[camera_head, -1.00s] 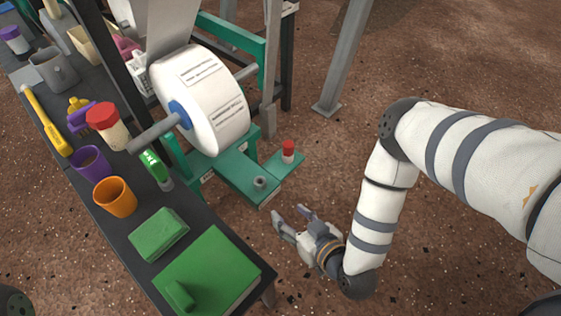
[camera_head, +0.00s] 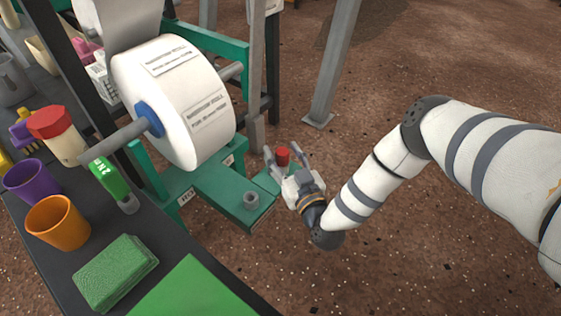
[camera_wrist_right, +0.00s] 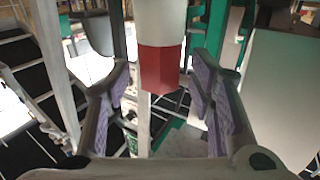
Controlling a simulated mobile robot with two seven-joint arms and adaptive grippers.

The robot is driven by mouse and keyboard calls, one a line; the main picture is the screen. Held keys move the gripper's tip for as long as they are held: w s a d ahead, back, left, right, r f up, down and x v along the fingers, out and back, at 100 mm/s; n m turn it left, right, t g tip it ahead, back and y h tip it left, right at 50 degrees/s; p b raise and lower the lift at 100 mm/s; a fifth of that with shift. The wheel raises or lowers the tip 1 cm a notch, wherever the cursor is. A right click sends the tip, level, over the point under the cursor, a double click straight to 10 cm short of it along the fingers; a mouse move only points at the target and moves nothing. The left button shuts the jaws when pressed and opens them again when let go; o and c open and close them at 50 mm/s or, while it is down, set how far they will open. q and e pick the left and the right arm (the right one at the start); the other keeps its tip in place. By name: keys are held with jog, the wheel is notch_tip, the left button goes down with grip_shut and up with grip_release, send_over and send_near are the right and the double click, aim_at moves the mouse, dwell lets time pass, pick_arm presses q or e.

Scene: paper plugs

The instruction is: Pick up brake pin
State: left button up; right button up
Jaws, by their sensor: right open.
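The brake pin shows its red top (camera_head: 283,156) at the green bracket in the head view; my right gripper hides its lower part. In the right wrist view the brake pin (camera_wrist_right: 160,68) is a white cylinder with a red end, between the two finger pads. My right gripper (camera_head: 280,161) is open, with its fingers around the pin's red part. The right wrist view shows gaps on both sides between the pin and the pads (camera_wrist_right: 158,95). My left gripper is not in view.
A white paper roll (camera_head: 185,105) on a grey shaft stands left of the gripper. A grey hollow fitting (camera_head: 251,200) sits on the green bracket (camera_head: 213,197). Orange (camera_head: 58,224) and purple (camera_head: 33,185) cups stand on the dark table.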

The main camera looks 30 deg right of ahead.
jog(key=shift+w, duration=0.15)
grip_shut()
